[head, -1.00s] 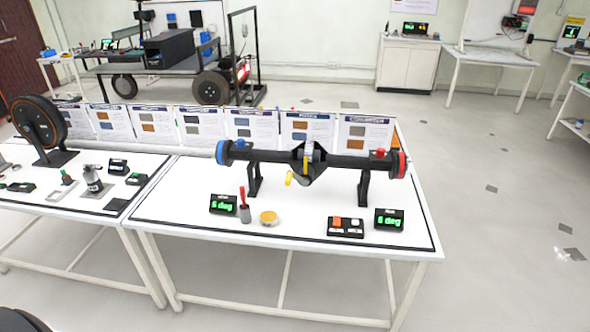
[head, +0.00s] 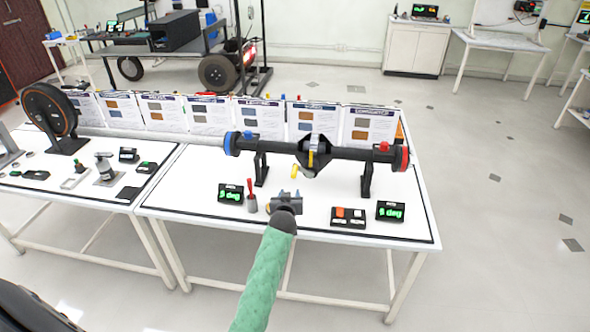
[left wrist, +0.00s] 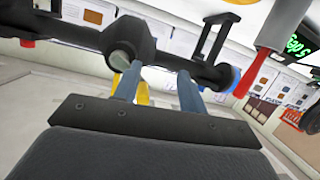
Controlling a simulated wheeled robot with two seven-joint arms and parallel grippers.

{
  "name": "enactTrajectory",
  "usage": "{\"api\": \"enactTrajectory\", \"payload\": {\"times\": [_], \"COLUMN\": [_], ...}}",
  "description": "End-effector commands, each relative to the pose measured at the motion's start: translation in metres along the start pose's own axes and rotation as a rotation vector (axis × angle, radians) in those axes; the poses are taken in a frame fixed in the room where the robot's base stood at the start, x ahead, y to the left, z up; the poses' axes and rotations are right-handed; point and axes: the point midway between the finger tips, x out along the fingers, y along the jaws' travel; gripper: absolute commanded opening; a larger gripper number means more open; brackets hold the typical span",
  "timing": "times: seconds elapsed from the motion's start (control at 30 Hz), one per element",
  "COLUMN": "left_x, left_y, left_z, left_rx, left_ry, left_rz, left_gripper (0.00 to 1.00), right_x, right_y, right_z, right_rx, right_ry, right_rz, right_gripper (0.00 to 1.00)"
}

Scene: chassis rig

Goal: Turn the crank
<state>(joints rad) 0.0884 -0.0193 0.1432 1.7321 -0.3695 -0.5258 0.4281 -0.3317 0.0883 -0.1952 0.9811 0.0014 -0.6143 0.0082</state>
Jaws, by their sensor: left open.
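A black axle with a central housing (head: 318,161), a blue left end (head: 231,144) and a red right end (head: 405,158) rests on two black stands. The yellow crank grip (head: 294,171) sticks out low at the front of the housing. My left gripper (head: 285,195) is just in front of and below the grip in the head view. In the left wrist view its two fingers (left wrist: 158,90) are apart, with yellow (left wrist: 144,94) showing between them, partly hidden by the gripper body. I cannot tell whether they touch it. My right gripper is out of view.
Two displays with green digits (head: 230,194) (head: 390,211) stand on the white table. A red-handled tool in a grey holder (head: 251,195) is left of my gripper. A button box (head: 348,217) is to its right. Printed cards (head: 361,125) line the back edge.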

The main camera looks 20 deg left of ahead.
Motion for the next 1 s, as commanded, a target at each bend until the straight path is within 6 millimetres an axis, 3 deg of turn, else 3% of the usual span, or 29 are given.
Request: {"api": "enactTrajectory", "payload": {"times": [0.07,0.17,0.33,0.57,1.0], "left_x": [0.000,-0.002,-0.005,-0.005,0.047], "left_y": [-0.002,0.002,0.009,0.012,0.015], "left_z": [-0.014,-0.029,-0.044,-0.049,-0.060], "left_rx": [-0.042,-0.097,-0.190,-0.282,-0.284], "left_ry": [0.067,0.140,0.216,0.235,0.234], "left_rz": [0.008,0.035,0.084,0.113,0.112], "left_gripper": [0.41,0.41,0.41,0.41,0.41], "right_x": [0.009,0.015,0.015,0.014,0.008], "right_y": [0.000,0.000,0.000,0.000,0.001], "right_z": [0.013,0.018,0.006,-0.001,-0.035], "right_rx": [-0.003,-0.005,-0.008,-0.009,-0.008], "right_ry": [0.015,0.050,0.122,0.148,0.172], "right_rz": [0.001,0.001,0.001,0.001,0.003], "right_gripper": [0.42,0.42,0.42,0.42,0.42]}}
